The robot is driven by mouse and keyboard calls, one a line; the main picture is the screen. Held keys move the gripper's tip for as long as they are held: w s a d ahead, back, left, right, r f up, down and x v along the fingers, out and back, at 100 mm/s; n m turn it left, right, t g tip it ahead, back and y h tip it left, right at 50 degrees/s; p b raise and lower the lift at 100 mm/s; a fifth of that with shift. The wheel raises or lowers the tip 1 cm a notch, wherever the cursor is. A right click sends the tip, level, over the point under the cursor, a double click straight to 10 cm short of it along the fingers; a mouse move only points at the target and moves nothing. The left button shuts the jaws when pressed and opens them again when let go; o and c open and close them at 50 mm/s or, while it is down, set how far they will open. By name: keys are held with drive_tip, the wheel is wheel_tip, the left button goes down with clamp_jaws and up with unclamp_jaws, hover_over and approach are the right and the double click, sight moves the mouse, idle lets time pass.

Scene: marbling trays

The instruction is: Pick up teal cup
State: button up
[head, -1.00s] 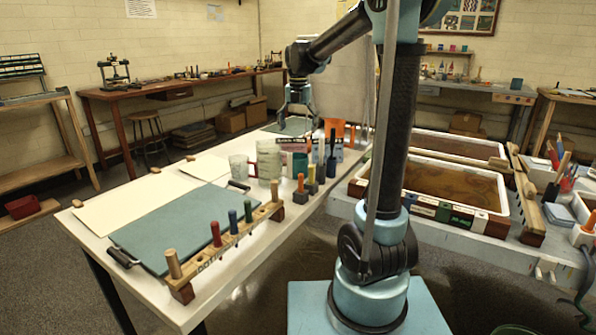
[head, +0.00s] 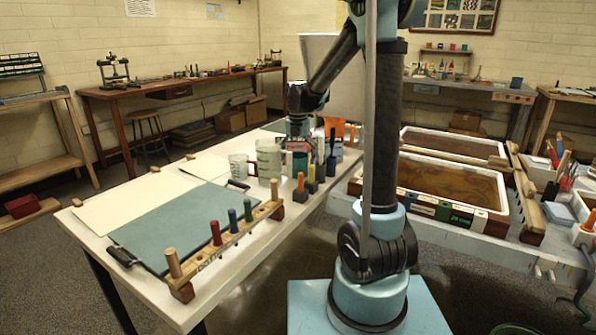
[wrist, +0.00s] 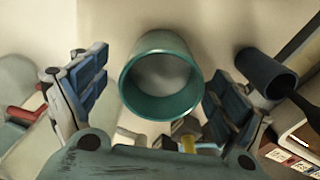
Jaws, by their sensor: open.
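The teal cup (wrist: 160,108) stands upright with its round mouth towards the camera in the wrist view. Its inside looks pale and empty. In the head view a small part of the teal cup (head: 300,163) shows on the white table, below my gripper and among other items. My gripper (wrist: 158,72) is open, with one blue-padded finger on each side of the cup and a visible gap to each. In the head view my gripper (head: 297,134) is low over the cup, and its fingertips are partly hidden by the things around it.
A dark blue cylinder (wrist: 262,70) stands close to the right finger in the wrist view. A white mug (head: 238,166) and a pale green-cream container (head: 268,150) stand left of the cup. A wooden rack (head: 240,232) with coloured handles lies nearer. Marbling trays (head: 450,183) are at right.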

sight(298, 167)
drive_tip(key=shift+s+f, duration=0.1)
drive_tip(key=shift+f, duration=2.15)
drive_tip(key=shift+c, duration=0.2)
drive_tip(key=c, duration=1.6)
drive_tip(key=shift+r, duration=0.15)
wheel_tip(298, 167, up, 10)
wheel_tip(298, 167, up, 6)
drive_tip(key=shift+s+f, duration=0.1)
